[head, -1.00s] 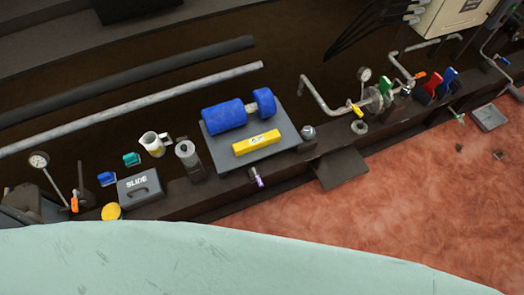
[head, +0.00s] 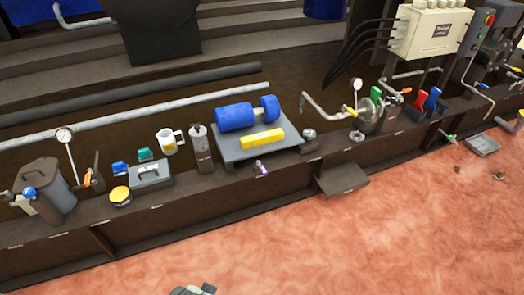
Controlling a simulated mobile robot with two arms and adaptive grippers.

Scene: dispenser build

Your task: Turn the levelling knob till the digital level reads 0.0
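The yellow digital level (head: 262,140) lies on a grey plate (head: 226,153), in front of a blue motor-like cylinder (head: 235,117). Its display is too small to read. A small purple-and-white knob (head: 262,168) sits at the plate's front edge, below the level. It looks like the levelling knob. A grey rounded part (head: 309,134) stands just right of the plate. A small grey piece, perhaps the tip of my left gripper (head: 193,290), shows at the bottom edge, well away from the knob; its fingers cannot be made out. My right gripper is not in view.
A SLIDE box (head: 150,175), yellow-topped tin (head: 121,196), mug (head: 168,143) and grey cylinder (head: 201,148) stand left of the plate. Pipes and a valve (head: 361,121) stand right. A dark flap (head: 342,178) juts out below the ledge. The reddish floor is largely clear.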

